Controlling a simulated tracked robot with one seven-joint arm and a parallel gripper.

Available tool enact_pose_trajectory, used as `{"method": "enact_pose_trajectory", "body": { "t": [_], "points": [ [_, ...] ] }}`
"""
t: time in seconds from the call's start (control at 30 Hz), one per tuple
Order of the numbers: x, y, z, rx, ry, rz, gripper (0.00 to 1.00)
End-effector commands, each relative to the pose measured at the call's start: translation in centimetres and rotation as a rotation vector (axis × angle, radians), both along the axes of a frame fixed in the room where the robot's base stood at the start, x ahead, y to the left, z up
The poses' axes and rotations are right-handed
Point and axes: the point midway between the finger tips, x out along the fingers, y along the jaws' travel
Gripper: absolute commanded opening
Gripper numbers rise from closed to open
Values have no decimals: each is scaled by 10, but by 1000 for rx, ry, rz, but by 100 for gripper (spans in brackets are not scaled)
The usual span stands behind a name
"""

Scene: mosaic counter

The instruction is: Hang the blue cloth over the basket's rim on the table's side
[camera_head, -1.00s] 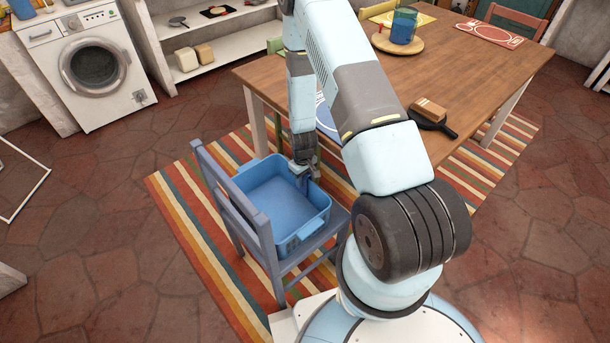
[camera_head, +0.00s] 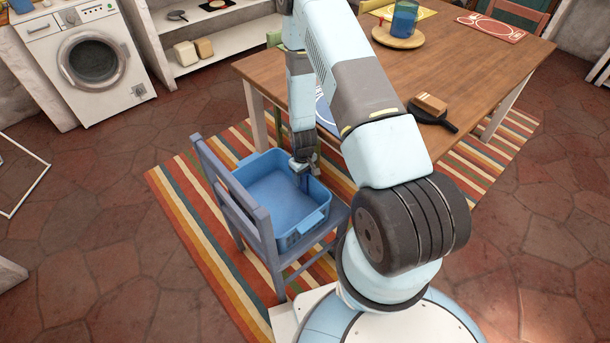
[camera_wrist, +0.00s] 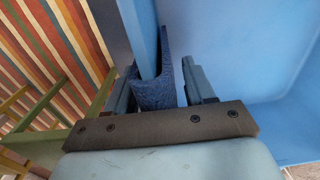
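The blue basket (camera_head: 284,195) sits on the seat of the blue-grey chair, beside the table (camera_head: 455,60). In the wrist view, the dark blue cloth (camera_wrist: 157,92) is folded around the basket's rim (camera_wrist: 143,32), with a flap reaching down inside the basket (camera_wrist: 235,45). My gripper (camera_head: 304,168) is at the basket's table-side rim. In the wrist view, my gripper's fingers (camera_wrist: 163,88) stand apart on either side of the rim and cloth. A gap shows between the cloth and the right finger. In the head view the cloth is mostly hidden by my gripper.
The chair's backrest (camera_head: 235,195) rises left of the basket. The table edge is close behind my gripper. A striped rug (camera_head: 205,235) lies beneath.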

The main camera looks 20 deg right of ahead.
Motion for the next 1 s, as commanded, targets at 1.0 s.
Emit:
{"method": "enact_pose_trajectory", "body": {
  "t": [1.0],
  "points": [
    [3,0,82,0,-2,0,64]
  ]
}}
